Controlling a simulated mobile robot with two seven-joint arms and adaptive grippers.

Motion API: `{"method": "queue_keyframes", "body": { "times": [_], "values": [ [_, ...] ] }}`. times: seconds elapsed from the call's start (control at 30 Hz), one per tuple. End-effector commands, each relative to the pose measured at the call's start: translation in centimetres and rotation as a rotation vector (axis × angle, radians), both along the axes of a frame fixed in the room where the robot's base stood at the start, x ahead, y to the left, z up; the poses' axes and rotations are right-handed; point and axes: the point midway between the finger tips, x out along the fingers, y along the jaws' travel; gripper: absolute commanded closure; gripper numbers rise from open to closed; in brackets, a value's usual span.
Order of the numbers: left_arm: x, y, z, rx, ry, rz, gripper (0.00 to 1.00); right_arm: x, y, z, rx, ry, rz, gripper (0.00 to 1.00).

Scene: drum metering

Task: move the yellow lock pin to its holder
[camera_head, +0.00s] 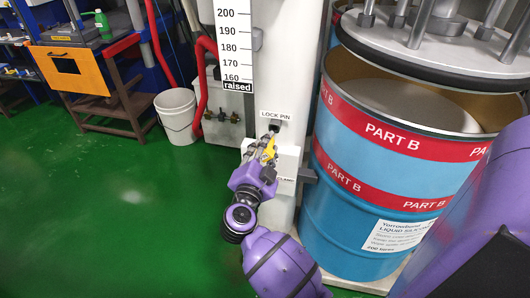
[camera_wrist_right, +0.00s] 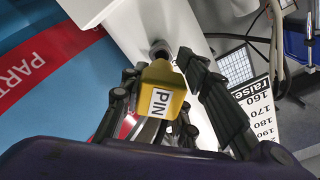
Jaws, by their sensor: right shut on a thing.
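The yellow lock pin (camera_head: 269,146) is in my right gripper (camera_head: 266,152), in front of the white post. In the right wrist view its yellow block (camera_wrist_right: 161,98) carries a "PIN" label and sits between the two dark fingers. The gripper is shut on it. A round grey metal part (camera_wrist_right: 160,48) shows at the far end of the block, against a white surface; I cannot tell whether the pin is seated in it. A "LOCK PIN" label (camera_head: 275,115) with a dark opening (camera_head: 275,126) is just above the gripper. No separate holder can be made out. My left gripper is out of view.
A large blue "PART B" drum (camera_head: 350,218) stands right of the post, with a raised lid plate (camera_head: 440,62) above it. A scale (camera_head: 235,40) reads "raised" at its foot. A white bucket (camera_head: 177,118) stands at left. The green floor (camera_head: 100,220) is clear.

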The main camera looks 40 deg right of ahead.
Motion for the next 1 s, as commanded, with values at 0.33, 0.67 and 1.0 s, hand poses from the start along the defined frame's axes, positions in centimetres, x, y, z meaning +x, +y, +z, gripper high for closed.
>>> {"method": "queue_keyframes", "body": {
  "times": [0.33,0.67,1.0],
  "values": [
    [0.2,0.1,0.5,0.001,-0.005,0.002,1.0,1.1,-1.2,0.0,0.001,-0.001,0.0,1.0],
    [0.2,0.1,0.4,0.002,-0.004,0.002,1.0,1.1,-1.3,0.0,0.001,-0.001,0.0,1.0],
    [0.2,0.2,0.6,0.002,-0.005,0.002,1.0,1.1,-1.3,0.1,0.001,-0.001,0.0,1.0]
  ]
}}
